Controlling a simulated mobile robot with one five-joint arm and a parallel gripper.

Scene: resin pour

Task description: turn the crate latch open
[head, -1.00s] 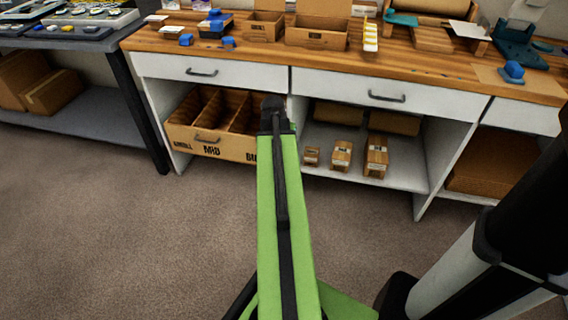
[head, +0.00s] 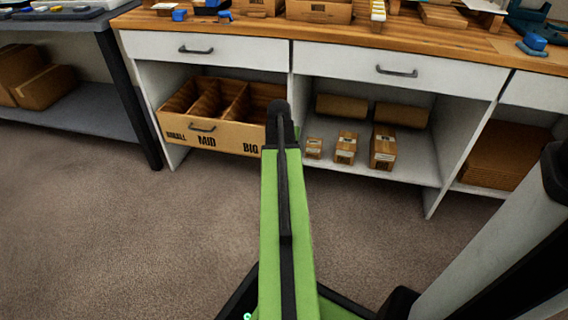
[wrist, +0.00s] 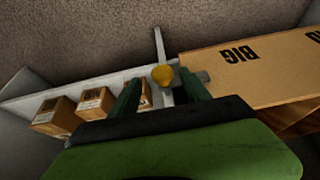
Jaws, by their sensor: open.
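The crate (head: 226,139) is an open tan box with dividers, marked SMALL, MID and BIG, on the lower left shelf of the bench. In the wrist view its front (wrist: 262,66) is upside down at the right. In the head view my arm hides the latch and fingers.
Several small cartons (head: 346,147) stand on the shelf right of the crate. A pale upright panel edge (wrist: 158,45) runs behind the knob in the wrist view. White drawers (head: 206,49) sit above the crate. Carpet (head: 120,220) in front is clear.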

